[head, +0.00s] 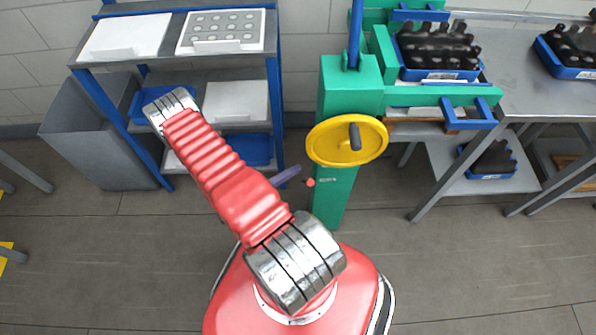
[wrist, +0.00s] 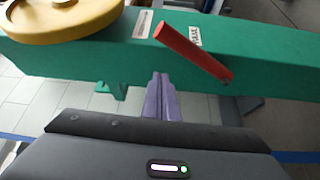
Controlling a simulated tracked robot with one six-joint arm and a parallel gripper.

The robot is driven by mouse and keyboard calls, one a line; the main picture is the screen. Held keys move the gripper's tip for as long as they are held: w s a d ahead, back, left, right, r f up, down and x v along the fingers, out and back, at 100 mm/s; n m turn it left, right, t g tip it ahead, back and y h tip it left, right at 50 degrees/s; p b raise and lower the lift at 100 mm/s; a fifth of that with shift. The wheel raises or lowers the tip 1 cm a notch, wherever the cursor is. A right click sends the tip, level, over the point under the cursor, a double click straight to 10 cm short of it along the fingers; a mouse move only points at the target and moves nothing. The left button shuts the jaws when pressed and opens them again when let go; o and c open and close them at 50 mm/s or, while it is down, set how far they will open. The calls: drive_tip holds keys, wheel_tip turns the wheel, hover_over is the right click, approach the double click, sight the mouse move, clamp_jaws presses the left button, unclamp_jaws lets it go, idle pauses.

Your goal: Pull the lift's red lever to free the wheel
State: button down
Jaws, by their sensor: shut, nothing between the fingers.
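The lift is a green column (head: 340,95) with a yellow wheel (head: 326,146) on its front; the wheel shows partly at the upper left of the wrist view (wrist: 60,22). The red lever (wrist: 192,50) is a straight bar on the column below the wheel, slanted in the wrist view. In the head view only a small red bit of the lever (head: 310,182) shows, beside a small label. My gripper (head: 297,170) has purple fingers that are shut and empty. In the wrist view the fingertips (wrist: 160,76) are close to the lever but appear apart from it.
The lift's green fork carries a blue crate (head: 440,75) of dark bottles. A steel table (head: 520,100) stands at right with another crate. A blue-framed shelf (head: 210,68) with trays and a grey bin (head: 95,130) are at left. The floor in front is clear.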

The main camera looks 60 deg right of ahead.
drive_tip(key=w+a+f, duration=0.2)
drive_tip(key=w+a, duration=0.2)
drive_tip(key=a, duration=0.2)
drive_tip(key=shift+w, duration=0.25)
idle(0.5)
